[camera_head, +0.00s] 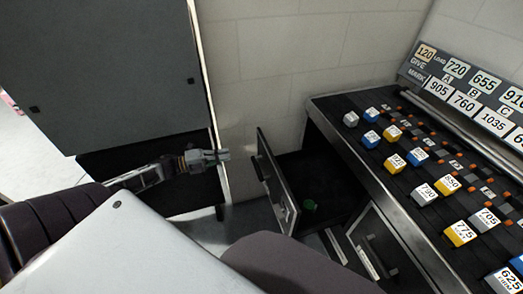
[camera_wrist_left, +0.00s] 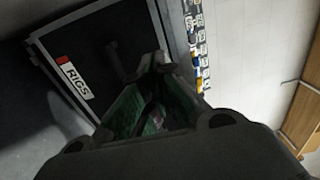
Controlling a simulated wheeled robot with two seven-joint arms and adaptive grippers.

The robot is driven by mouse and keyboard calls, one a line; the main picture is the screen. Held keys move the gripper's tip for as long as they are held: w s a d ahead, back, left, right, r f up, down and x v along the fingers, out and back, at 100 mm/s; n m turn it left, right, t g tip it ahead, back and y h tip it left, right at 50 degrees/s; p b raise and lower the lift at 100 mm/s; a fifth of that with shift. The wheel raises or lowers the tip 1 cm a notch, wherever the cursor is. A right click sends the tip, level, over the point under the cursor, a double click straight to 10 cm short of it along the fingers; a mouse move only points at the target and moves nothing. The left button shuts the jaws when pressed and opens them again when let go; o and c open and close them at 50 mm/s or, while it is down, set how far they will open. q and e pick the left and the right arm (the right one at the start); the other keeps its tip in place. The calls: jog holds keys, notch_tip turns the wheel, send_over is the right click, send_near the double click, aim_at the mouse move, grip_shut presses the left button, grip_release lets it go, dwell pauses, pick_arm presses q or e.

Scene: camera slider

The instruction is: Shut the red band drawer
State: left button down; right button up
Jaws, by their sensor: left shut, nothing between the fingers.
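The drawer is pulled out of the cabinet under the sloped console, and its dark front (camera_head: 275,180) with a handle faces left in the head view. In the left wrist view the drawer front (camera_wrist_left: 95,70) carries a white label reading RIGS (camera_wrist_left: 75,78) with a red band at one end. My left gripper (camera_head: 226,155) is shut and empty, to the left of the drawer front and apart from it in the head view. In the left wrist view its fingers (camera_wrist_left: 155,75) overlap the drawer front near the dark handle. My right gripper is not in view.
The console (camera_head: 440,150) holds several numbered blocks. A large grey panel (camera_head: 100,70) stands at left. Floor shows between panel and drawer.

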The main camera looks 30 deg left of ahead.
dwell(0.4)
pick_arm(q)
jog(key=b, duration=0.2)
send_near(264, 146)
jog(key=shift+x, duration=0.8)
jog(key=shift+b+x, duration=0.5)
jog(key=shift+x, duration=1)
jog(key=shift+b+x, duration=0.3)
jog(key=shift+x, duration=0.9)
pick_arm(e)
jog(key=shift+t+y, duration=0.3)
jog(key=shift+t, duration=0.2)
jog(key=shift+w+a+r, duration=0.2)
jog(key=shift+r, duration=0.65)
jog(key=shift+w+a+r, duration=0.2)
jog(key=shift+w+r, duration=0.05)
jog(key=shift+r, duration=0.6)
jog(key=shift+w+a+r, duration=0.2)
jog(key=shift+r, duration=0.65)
pick_arm(q)
jog(key=shift+r, duration=0.1)
jog(key=shift+w+d, duration=0.15)
